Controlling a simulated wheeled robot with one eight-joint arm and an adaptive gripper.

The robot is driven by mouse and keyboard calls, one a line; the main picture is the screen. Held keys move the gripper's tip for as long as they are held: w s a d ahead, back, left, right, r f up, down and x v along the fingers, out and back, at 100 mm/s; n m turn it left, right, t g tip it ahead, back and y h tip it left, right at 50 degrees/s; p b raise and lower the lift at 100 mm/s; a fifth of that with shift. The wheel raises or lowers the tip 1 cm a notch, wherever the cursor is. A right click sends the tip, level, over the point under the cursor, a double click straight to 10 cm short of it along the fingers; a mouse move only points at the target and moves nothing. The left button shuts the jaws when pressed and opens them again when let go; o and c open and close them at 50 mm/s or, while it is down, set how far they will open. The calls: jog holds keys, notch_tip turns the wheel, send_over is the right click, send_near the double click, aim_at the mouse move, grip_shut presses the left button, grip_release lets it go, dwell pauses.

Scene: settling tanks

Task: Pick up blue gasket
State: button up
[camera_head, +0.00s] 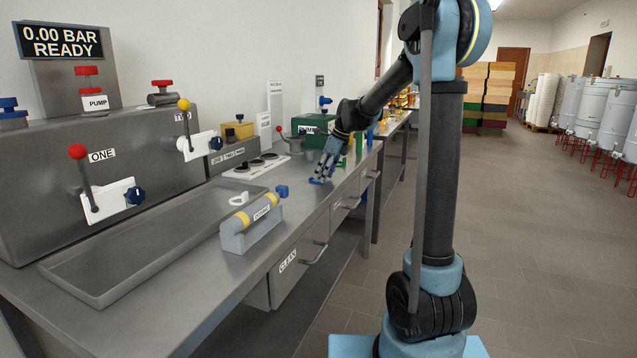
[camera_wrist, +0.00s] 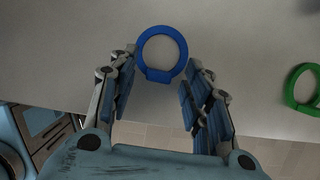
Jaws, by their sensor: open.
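The blue gasket (camera_wrist: 181,54) is a ring with a small tab on its near side. It lies flat on the steel bench top, between and just beyond my fingertips in the wrist view. My gripper (camera_wrist: 160,88) is open and empty, with one finger on each side below the ring. In the head view my gripper (camera_head: 326,166) is low over the bench, and a bit of the blue gasket (camera_head: 316,181) shows beneath it. I cannot tell the exact height of the fingers above the bench.
In the head view, a green box (camera_head: 312,125) stands behind my gripper. A grey block with yellow bands (camera_head: 250,226) and a shallow tray (camera_head: 150,245) are nearer. Floor lies beyond the bench edge.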

jog(key=shift+c, duration=0.6)
jog(key=c, duration=0.8)
jog(key=shift+c, duration=0.2)
